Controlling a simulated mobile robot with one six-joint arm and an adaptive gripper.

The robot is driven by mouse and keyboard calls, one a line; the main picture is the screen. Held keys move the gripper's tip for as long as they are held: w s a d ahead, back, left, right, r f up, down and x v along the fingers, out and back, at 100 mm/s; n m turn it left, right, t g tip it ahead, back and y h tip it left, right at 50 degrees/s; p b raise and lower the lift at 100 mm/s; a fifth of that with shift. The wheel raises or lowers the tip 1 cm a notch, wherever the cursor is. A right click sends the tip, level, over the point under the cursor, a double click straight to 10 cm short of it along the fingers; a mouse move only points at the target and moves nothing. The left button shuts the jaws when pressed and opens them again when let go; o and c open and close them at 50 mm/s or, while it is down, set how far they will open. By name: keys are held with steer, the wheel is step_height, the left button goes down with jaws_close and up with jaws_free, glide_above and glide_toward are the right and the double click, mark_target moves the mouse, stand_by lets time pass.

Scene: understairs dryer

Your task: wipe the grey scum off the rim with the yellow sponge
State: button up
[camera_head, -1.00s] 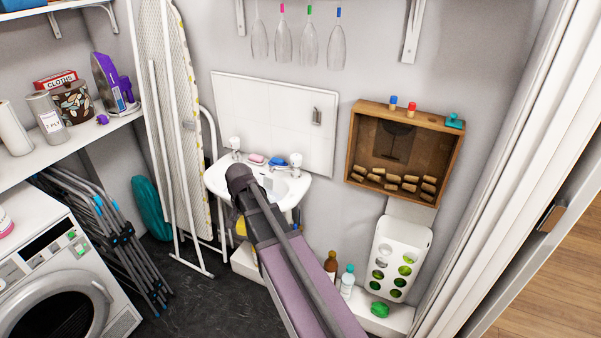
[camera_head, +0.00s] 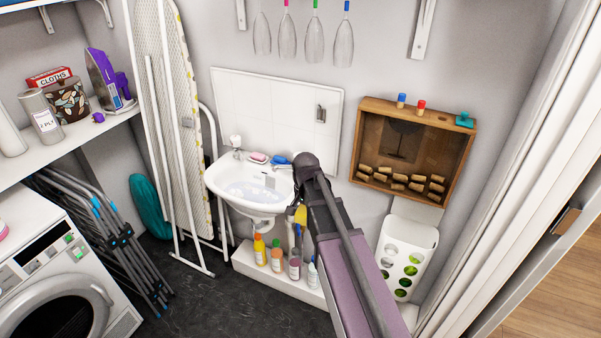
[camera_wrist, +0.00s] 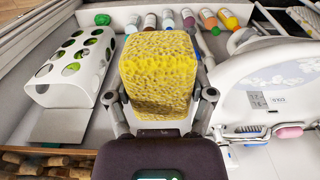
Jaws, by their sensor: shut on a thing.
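My gripper (camera_wrist: 160,103) is shut on the yellow sponge (camera_wrist: 158,70), which fills the middle of the wrist view. In the head view the sponge (camera_head: 301,215) shows as a small yellow patch beside my arm, just right of the basin. The white basin (camera_head: 228,178) is on the back wall, and its rim (camera_wrist: 222,85) is right of the sponge in the wrist view. The sponge appears apart from the rim. Greyish patches (camera_head: 252,190) show inside the bowl; I cannot make out scum on the rim. My arm hides part of the basin's right side.
A pink soap (camera_head: 259,157) and a blue item (camera_head: 278,160) lie at the basin's back. Several bottles (camera_head: 276,257) stand on a white ledge below. A white holder (camera_head: 405,255) and a wooden cork box (camera_head: 415,150) are to the right. An ironing board (camera_head: 190,120) stands left.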

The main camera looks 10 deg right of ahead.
steer(key=shift+w+d+f, duration=0.1)
steer(key=shift+d, duration=0.1)
steer(key=shift+a, duration=0.1)
steer(key=w+a+r+p, duration=0.2)
steer(key=w+r+p, duration=0.1)
steer(key=w, duration=1.3)
steer(key=shift+w, duration=0.3)
